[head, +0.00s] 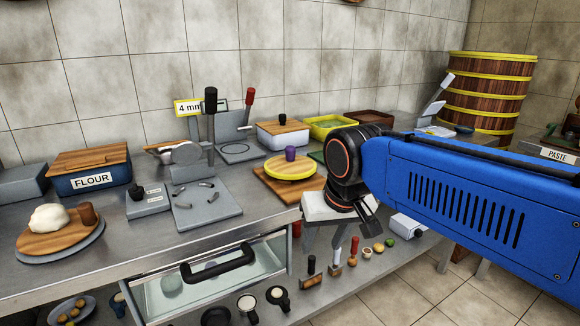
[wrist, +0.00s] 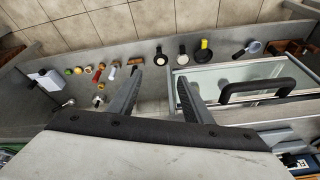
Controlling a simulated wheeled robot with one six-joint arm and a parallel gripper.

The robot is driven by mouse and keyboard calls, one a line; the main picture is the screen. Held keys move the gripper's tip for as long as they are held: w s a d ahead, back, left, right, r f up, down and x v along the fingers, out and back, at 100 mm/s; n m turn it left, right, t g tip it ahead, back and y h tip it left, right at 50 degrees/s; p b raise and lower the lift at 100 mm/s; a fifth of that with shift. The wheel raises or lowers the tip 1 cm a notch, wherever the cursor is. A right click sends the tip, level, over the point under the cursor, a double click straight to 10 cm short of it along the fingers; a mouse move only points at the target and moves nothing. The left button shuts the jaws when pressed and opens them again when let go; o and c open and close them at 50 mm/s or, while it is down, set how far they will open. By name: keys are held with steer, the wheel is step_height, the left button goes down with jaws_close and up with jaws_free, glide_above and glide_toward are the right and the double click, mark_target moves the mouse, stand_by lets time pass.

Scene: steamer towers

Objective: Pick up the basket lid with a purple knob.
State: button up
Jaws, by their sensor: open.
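The basket lid with a purple knob (head: 291,166) is a round yellow-rimmed disc, and its purple knob (head: 291,153) stands up in the middle. It lies on a wooden board (head: 270,187) near the right end of the steel counter. My gripper (head: 362,216) is in front of the counter's end, to the right of the lid and lower in the picture, apart from it. In the wrist view my gripper (wrist: 158,95) is open, with two dark fingers spread and nothing between them. The lid is not seen in the wrist view.
A white-bodied box with a wooden lid (head: 283,133) and a yellow tray (head: 331,126) stand behind the lid. A black-handled press (head: 210,150) is to its left. A glass-fronted drawer (head: 215,275) is below, with a shelf of small items.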

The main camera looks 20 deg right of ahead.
steer(key=w+d+r+m+g, duration=0.2)
steer(key=w+r+m, duration=0.6)
steer(key=w+r, duration=0.85)
steer(key=m+g+h, duration=0.1)
steer(key=m+g, duration=0.1)
steer(key=m, duration=0.7)
glide_toward(290, 147)
step_height(290, 147, down, 5)
steer(key=shift+r, duration=0.1)
steer(key=shift+d+f, duration=0.2)
steer(key=shift+f, duration=0.7)
steer(key=shift+d+f, duration=0.2)
steer(key=shift+f, duration=0.75)
steer(key=shift+d+f, duration=0.2)
steer(key=shift+f, duration=0.7)
steer(key=shift+w, duration=0.1)
steer(key=shift+c, duration=0.6)
jaws_close()
